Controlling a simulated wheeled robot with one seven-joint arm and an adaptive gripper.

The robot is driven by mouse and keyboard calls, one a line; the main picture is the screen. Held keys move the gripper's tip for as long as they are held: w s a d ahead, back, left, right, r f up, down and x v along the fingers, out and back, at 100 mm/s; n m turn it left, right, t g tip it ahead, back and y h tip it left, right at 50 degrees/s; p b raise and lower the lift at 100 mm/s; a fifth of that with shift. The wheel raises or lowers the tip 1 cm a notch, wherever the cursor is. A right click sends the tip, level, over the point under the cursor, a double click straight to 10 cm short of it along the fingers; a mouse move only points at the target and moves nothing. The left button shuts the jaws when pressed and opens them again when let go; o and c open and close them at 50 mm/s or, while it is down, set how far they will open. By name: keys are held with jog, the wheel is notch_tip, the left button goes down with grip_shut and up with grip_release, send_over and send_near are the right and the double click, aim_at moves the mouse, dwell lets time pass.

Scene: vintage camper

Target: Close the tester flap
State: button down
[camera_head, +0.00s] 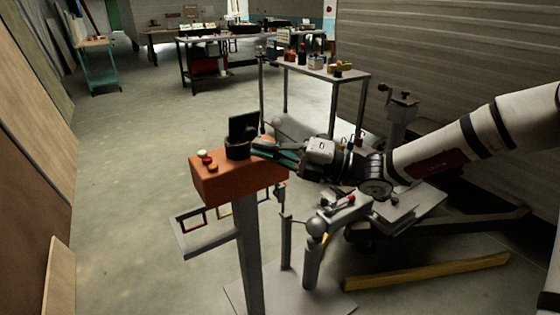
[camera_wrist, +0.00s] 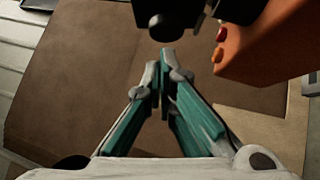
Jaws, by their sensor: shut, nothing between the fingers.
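The tester is an orange box (camera_head: 235,181) on a grey post, with a dark round cup (camera_head: 237,152) on top. Its flap (camera_head: 243,127), a black square panel, stands upright above the cup, so it is open. My gripper (camera_head: 259,144), with teal fingers, comes from the right and is beside the cup, just right of the flap's lower edge. Whether it touches is not clear. In the wrist view my gripper (camera_wrist: 161,76) is shut and empty. The orange box (camera_wrist: 266,42) is at the upper right there, and black tester parts (camera_wrist: 167,14) are just beyond the fingertips.
A grey frame tray (camera_head: 205,236) juts out left of the post. A shelf table (camera_head: 318,70) with small items stands behind. A vise-like stand (camera_head: 316,235) is below my arm. The floor at left is clear.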

jog(key=shift+w+a+r, duration=0.15)
jog(key=shift+w+a, duration=0.1)
jog(key=shift+w, duration=0.15)
jog(key=shift+r+p, duration=0.2)
jog(key=shift+p, duration=0.25)
jog(key=shift+r+m+h+p, duration=0.1)
jog(key=shift+m+h+p, duration=0.25)
jog(key=shift+p, duration=0.4)
jog(key=shift+w+a+r+m+h+p, duration=0.15)
jog(key=shift+m+h+p, duration=0.3)
jog(key=shift+p, duration=0.8)
jog(key=shift+d+r+m+h+p, duration=0.1)
jog(key=shift+r+m+h+p, duration=0.2)
jog(key=shift+p, duration=0.95)
